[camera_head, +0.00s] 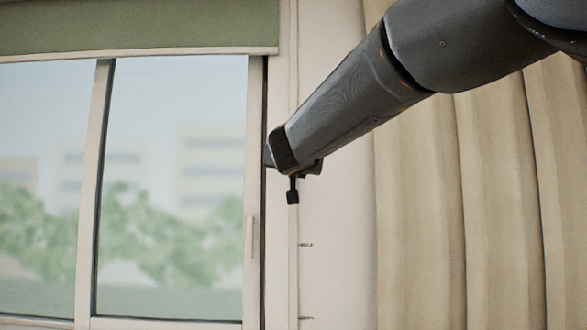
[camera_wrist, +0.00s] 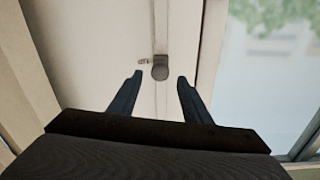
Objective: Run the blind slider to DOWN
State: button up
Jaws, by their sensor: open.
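The blind slider's dark knob (camera_wrist: 160,68) shows in the wrist view, centred between and slightly past my two fingertips. In the head view, the small dark piece just below my gripper looks like this knob (camera_head: 292,197), on a thin vertical track (camera_head: 297,275) beside the window. My gripper (camera_head: 293,168) is open at the window's right frame; its separated fingers also show in the wrist view (camera_wrist: 160,82). I see a gap between each finger and the knob. The green blind (camera_head: 140,25) covers only the window's top strip.
The window (camera_head: 175,200) fills the left, with a small handle (camera_head: 249,237) on its frame. Beige curtains (camera_head: 490,210) hang at the right. Small tick marks (camera_head: 306,245) lie along the track below my gripper, where the wall is clear.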

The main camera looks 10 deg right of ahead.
jog(key=x, duration=0.6)
jog(key=shift+s, duration=0.1)
grip_shut()
